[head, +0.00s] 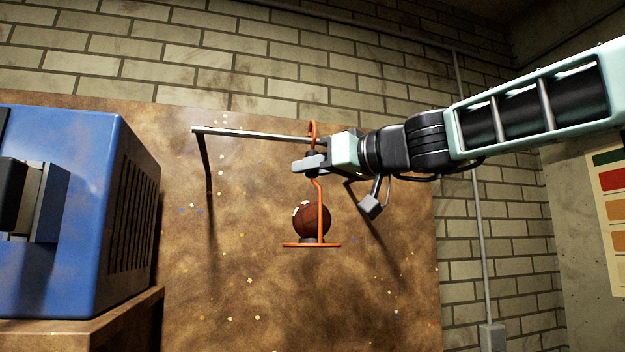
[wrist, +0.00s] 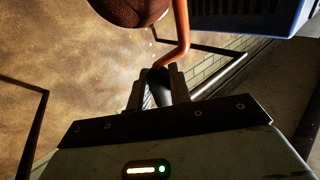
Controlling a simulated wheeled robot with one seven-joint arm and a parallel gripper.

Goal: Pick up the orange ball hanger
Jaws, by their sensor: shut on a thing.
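The orange ball hanger (head: 319,205) is a thin upright rod with a hook at the top and a flat plate at the bottom. A dark brown ball (head: 311,221) sits on its plate. My gripper (head: 312,163) is shut on the hanger's rod just below the hook. The hook is at the metal bar; I cannot tell whether it touches the bar. In the wrist view the orange rod (wrist: 182,35) runs down to my fingertips (wrist: 158,80), and part of the ball (wrist: 130,8) shows at the top.
A metal bar (head: 250,135) sticks out from the brown speckled board (head: 240,280) behind the hanger. A blue machine (head: 80,200) stands on a ledge (head: 110,325) at the left. The space below the hanger is clear. A colour chart (head: 612,215) hangs on the right wall.

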